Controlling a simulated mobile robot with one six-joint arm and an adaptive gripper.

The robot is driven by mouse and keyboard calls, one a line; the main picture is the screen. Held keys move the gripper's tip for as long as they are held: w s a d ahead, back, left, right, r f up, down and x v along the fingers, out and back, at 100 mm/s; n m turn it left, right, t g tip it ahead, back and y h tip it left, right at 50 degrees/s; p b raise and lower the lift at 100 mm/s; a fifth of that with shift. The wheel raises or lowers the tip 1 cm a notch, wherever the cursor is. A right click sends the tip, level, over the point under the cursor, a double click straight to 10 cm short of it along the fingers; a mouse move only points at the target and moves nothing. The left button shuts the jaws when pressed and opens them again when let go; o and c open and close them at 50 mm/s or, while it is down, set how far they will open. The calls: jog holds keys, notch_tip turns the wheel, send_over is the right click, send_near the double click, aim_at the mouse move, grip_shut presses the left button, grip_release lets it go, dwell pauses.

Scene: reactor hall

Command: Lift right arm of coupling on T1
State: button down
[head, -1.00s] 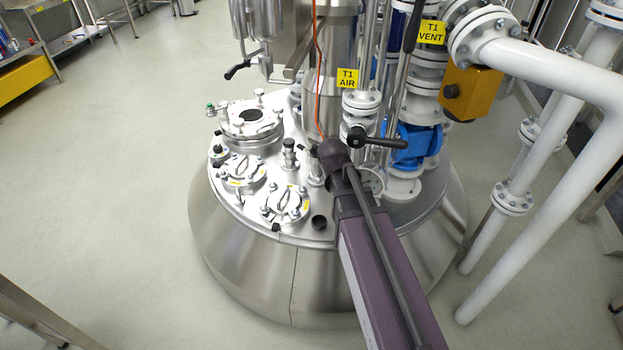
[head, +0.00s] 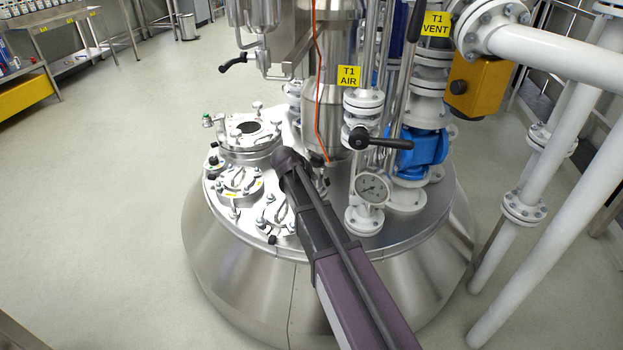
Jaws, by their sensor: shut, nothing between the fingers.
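The vessel T1 (head: 225,255) is a wide steel tank with a domed lid, in the middle of the head view. Two small round fittings with clamps sit at the lid's front left, one on the left (head: 240,184) and one closer to my arm (head: 272,214). I cannot tell which fitting is the coupling, or make out its right arm. My arm reaches in from the lower right, its dark rounded wrist over the lid between the manway and the gauge. It partly covers the closer fitting. My gripper's fingers do not show; the wrist and forearm hide that area.
A round manway (head: 250,137) stands behind the left fitting. A pressure gauge (head: 371,188), a black valve lever (head: 380,140) and a blue valve (head: 426,150) stand right of my arm. An orange cable (head: 317,100) hangs behind the wrist.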

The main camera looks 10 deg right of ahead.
aim_at(320, 185)
jog(key=shift+f, duration=0.2)
jog(key=shift+b+x, duration=2.6)
jog(key=shift+x, duration=0.6)
jog(key=shift+r, duration=0.2)
jog(key=shift+d, duration=0.1)
jog(key=shift+f, duration=0.15)
jog(key=shift+w+f+b, duration=0.1)
jog(key=shift+f+b, duration=0.4)
